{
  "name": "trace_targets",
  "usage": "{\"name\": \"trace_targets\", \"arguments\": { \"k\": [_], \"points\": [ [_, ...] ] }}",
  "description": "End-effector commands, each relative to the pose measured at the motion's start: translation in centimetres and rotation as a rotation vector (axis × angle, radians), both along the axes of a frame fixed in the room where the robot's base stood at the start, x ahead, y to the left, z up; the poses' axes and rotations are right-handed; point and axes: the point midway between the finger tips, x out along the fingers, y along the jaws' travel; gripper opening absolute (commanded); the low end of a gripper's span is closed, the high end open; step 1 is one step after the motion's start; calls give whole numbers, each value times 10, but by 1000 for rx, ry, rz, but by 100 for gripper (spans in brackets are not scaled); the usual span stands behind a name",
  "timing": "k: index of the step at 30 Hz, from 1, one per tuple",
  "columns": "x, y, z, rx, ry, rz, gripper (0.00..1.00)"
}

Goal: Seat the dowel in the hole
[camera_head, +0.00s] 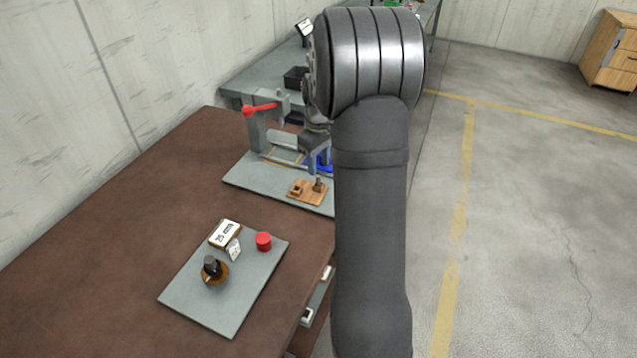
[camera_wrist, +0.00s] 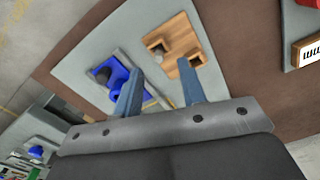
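In the wrist view, a wooden base (camera_wrist: 184,38) carries a short grey round peg (camera_wrist: 157,50), apparently the dowel, and a small wooden block with a dark opening (camera_wrist: 197,60), apparently the hole. The wooden base (camera_head: 307,197) also shows in the head view, with the peg (camera_head: 318,184) at its right and the block (camera_head: 296,190) at its left. My gripper (camera_wrist: 160,68) is open, its two blue fingers apart and nothing seen between them. The fingertips appear near the wooden base; their height above it cannot be told. In the head view my arm hides part of this area.
A blue fixture (camera_wrist: 122,82) with a dark round knob lies beside the wooden base on the grey plate (camera_head: 245,178). A stand with a red lever (camera_head: 260,109) rises behind. A nearer plate (camera_head: 205,303) holds a dial knob, a display and a red button (camera_head: 264,241).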

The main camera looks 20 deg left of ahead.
Motion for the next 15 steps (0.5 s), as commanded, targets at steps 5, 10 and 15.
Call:
{"name": "trace_targets", "arguments": {
  "k": [5,10,15],
  "points": [
    [1,1,-18,-1,3,0,38],
    [3,2,-43,-2,2,0,38],
    [4,2,-53,0,0,0,38]
  ]
}}
